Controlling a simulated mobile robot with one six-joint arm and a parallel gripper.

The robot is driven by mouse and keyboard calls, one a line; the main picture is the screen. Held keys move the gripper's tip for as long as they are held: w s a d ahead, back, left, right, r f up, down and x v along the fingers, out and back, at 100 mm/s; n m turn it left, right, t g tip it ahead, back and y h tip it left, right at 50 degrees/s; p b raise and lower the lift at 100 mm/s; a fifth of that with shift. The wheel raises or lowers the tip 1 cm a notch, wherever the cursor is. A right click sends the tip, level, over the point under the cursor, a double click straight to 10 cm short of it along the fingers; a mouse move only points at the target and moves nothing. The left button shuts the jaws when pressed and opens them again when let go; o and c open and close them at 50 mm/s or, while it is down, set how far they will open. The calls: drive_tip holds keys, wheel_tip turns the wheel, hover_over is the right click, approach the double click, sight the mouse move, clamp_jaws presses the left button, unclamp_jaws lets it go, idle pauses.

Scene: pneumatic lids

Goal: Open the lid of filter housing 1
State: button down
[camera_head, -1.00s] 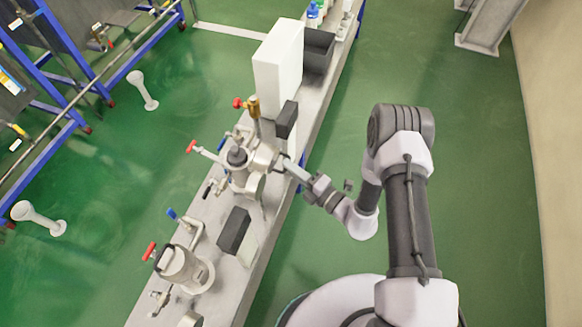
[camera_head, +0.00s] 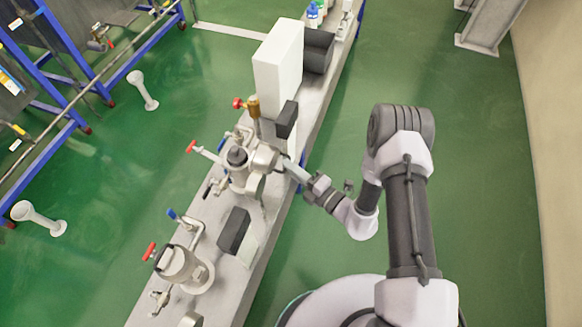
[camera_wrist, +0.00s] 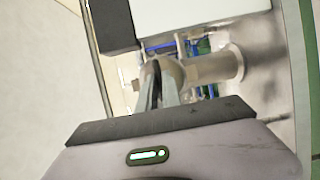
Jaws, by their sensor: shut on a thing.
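A metal filter housing (camera_head: 238,180) with a dark cap stands upright in the middle of the long bench. A second metal housing (camera_head: 178,268) stands nearer, at the lower left. No numbers are readable, so I cannot tell which is number 1. My gripper (camera_head: 280,160) reaches in from the right at the top of the middle housing. In the wrist view, the fingers of my gripper (camera_wrist: 164,84) are shut on a small metal part that they largely hide. A metal cylinder (camera_wrist: 213,68) lies just right of the fingertips. The lid's position is unclear.
A tall white box (camera_head: 278,58) and a dark box (camera_head: 318,52) stand farther along the bench. A smaller dark box (camera_head: 233,230) sits between the housings. Red-handled valves (camera_head: 192,147) stick out left of the housing.

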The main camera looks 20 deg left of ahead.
sight(271, 161)
drive_tip(key=r+p, duration=0.1)
drive_tip(key=p, duration=0.1)
drive_tip(key=a+r+h+p, duration=0.1)
drive_tip(key=p, duration=0.1)
drive_tip(key=shift+a+r+n, duration=0.2)
drive_tip(key=shift+r+n, duration=0.1)
drive_tip(key=shift+r, duration=0.1)
drive_tip(key=shift+f, duration=0.1)
drive_tip(key=c, duration=1.5)
unclamp_jaws()
